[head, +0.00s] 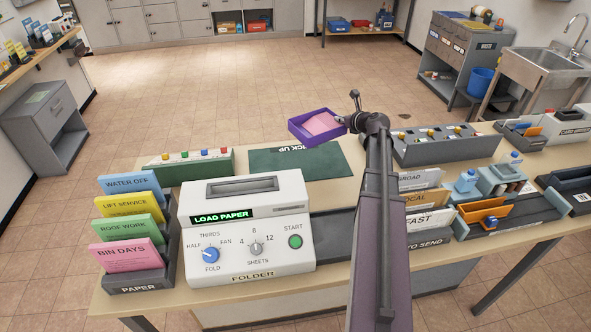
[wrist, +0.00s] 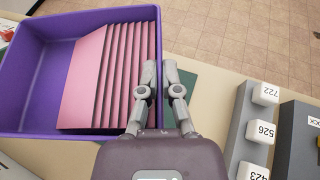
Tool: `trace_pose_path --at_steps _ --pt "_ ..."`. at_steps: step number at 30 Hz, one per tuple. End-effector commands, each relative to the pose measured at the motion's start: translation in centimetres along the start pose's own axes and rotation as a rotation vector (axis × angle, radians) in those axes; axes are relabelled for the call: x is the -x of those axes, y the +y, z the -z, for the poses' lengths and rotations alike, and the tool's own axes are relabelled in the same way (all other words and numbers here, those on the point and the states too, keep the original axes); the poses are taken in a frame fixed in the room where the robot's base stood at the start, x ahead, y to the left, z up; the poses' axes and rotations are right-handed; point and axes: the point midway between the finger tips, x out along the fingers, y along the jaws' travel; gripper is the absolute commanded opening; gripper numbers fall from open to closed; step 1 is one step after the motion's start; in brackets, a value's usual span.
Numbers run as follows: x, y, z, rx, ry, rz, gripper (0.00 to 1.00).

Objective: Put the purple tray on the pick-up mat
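The purple tray (head: 303,135) holds a fanned stack of pink sheets (head: 322,123). My gripper (head: 346,122) is shut on the tray's right wall. In the wrist view the two fingers (wrist: 163,88) stand on either side of the wall of the tray (wrist: 28,80). The tray looks level and appears to be in the air, over or just beyond the far edge of the dark green pick-up mat (head: 299,163). The mat lies bare on the table, its printed words partly hidden by the tray. A strip of the mat (wrist: 197,83) shows behind my fingers.
The folder machine (head: 245,225) stands in front of the mat. A green box with colored buttons (head: 188,166) is left of the mat, and a grey box with buttons (head: 445,148) is right. Paper racks (head: 135,262) stand at the table's left. Open floor lies beyond.

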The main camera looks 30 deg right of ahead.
Motion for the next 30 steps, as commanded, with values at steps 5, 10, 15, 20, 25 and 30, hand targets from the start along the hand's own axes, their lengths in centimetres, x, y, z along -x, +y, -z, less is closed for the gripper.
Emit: trace_pose_path --at_steps 5,10,15,20,25,30 --pt "-3.6 3.0 1.8 0.003 -0.001 -0.012 0.0" --pt "-5.3 4.7 2.3 0.003 -0.003 -0.018 0.0" --pt "-5.8 5.3 2.3 0.003 -0.004 -0.019 0.0" --pt "-5.8 5.2 2.2 0.003 -0.004 -0.019 0.0" --pt "-5.8 5.2 2.3 0.003 -0.004 -0.019 0.0" --pt "-6.0 5.2 2.9 0.003 -0.004 -0.019 0.0"
